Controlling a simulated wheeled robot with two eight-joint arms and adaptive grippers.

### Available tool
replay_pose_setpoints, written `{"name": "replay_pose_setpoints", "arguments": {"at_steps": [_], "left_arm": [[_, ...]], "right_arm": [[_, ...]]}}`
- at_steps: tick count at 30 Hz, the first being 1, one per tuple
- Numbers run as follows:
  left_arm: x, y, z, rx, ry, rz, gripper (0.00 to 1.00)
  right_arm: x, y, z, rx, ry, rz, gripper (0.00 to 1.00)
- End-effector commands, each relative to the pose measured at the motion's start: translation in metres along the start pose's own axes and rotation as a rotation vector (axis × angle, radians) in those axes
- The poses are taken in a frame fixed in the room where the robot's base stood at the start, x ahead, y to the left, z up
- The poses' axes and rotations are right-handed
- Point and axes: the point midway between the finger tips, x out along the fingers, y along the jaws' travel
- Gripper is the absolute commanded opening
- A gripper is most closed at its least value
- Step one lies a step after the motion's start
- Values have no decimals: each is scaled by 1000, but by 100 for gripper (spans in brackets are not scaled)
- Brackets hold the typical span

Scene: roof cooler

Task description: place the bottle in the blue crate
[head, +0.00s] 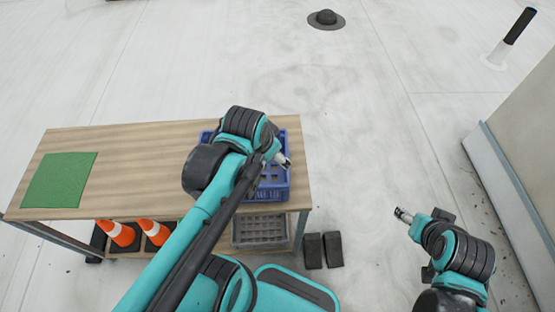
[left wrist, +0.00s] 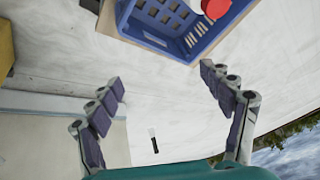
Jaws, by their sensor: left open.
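The blue crate (head: 276,194) stands on the wooden table's right end, partly hidden by my left arm. In the left wrist view the crate (left wrist: 150,39) is at the top, cut by the edge. A red round thing with white beside it (left wrist: 215,8) shows over the crate's interior there. It may be the bottle's top, but most of it is cut off; I cannot make out a bottle in the head view. My left gripper (head: 284,161) is over the crate's right part in the picture; its fingers (left wrist: 162,78) are spread and empty. My right gripper (head: 403,214) is right of the table, its fingers too small to judge.
A green mat (head: 60,180) lies on the table's (head: 135,165) left end; the middle is bare. Orange cones (head: 117,233) and a grey crate (head: 261,231) are below. Dark blocks (head: 313,250) stand on the floor. A wall (head: 515,140) is at the right.

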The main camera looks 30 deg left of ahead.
Motion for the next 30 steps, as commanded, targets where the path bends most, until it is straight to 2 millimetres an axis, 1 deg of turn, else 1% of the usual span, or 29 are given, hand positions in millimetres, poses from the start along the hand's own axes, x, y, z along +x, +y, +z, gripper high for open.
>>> {"name": "replay_pose_setpoints", "arguments": {"at_steps": [1,3,6,10,19,23,27,30], "left_arm": [[-4,13,4,-63,42,0,80],[-7,26,6,-159,95,3,80],[-9,37,8,-254,144,13,80],[-11,42,9,-308,171,21,80],[-9,42,9,-314,172,22,80],[7,45,17,-314,172,22,80],[36,51,30,-313,171,21,80],[52,54,37,-313,171,21,80]], "right_arm": [[0,0,0,0,0,0,63],[0,0,0,0,0,0,63],[0,0,0,0,0,0,63],[0,0,0,0,0,0,63],[2,0,1,0,0,0,63],[16,0,11,0,0,0,63],[42,0,30,0,0,0,63],[57,0,41,0,0,0,63]]}}
